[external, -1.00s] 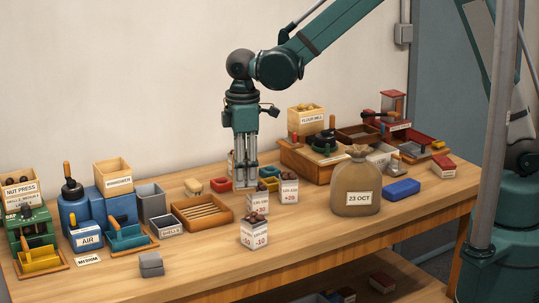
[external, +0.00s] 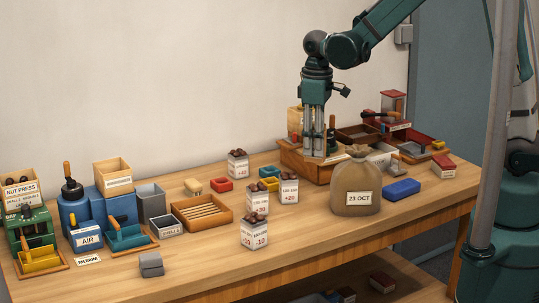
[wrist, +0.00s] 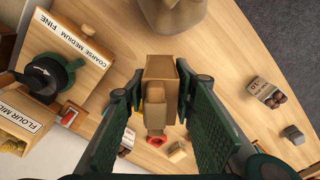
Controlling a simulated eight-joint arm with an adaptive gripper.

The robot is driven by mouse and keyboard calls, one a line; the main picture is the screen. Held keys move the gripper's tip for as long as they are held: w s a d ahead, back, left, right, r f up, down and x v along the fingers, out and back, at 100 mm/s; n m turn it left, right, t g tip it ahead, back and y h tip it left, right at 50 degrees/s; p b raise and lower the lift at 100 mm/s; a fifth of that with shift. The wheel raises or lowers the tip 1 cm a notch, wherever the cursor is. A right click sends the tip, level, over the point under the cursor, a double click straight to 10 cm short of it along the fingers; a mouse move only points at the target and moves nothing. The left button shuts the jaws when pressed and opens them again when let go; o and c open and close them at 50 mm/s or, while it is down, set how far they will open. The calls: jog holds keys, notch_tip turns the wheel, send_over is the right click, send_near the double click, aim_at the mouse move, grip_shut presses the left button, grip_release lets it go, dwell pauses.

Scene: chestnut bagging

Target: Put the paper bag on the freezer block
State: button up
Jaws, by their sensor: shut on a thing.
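My gripper (external: 320,154) is shut on a tan, box-like thing that looks like the paper bag (wrist: 160,82). In the wrist view the bag sits between the two dark green fingers. In the external view the fingertips are above the table, left of the sack, in front of the wooden mill, and the bag is hard to make out there. A flat blue block (external: 401,189), which I take to be the freezer block, lies on the table right of the sack. Its top is bare. It does not show in the wrist view.
A bulging sack (external: 356,188) marked 23 OCT stands between my gripper and the blue block. The wooden mill (external: 299,168) is behind. Several white chestnut cartons (external: 254,234) stand to the left. A red-topped box (external: 443,166) is right of the block.

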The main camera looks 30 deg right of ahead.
jog(key=s+d+m, duration=0.2)
jog(key=s+d, duration=0.1)
jog(key=d, duration=0.6)
jog(key=s+d+m, duration=0.3)
jog(key=s+d, duration=0.1)
jog(key=d, duration=0.5)
jog(key=s+d+m, duration=0.3)
jog(key=d, duration=0.6)
jog(key=shift+s+d+f, duration=0.15)
jog(key=shift+s+d, duration=0.15)
jog(key=shift+s, duration=0.1)
jog(key=shift+f, duration=0.1)
send_over(403, 184)
jog(key=shift+f+b, duration=0.4)
jog(key=shift+f, duration=2.45)
jog(key=shift+s+f+b, duration=0.1)
jog(key=shift+f+b, duration=0.2)
jog(key=shift+f, duration=1.75)
jog(key=shift+f, duration=0.2)
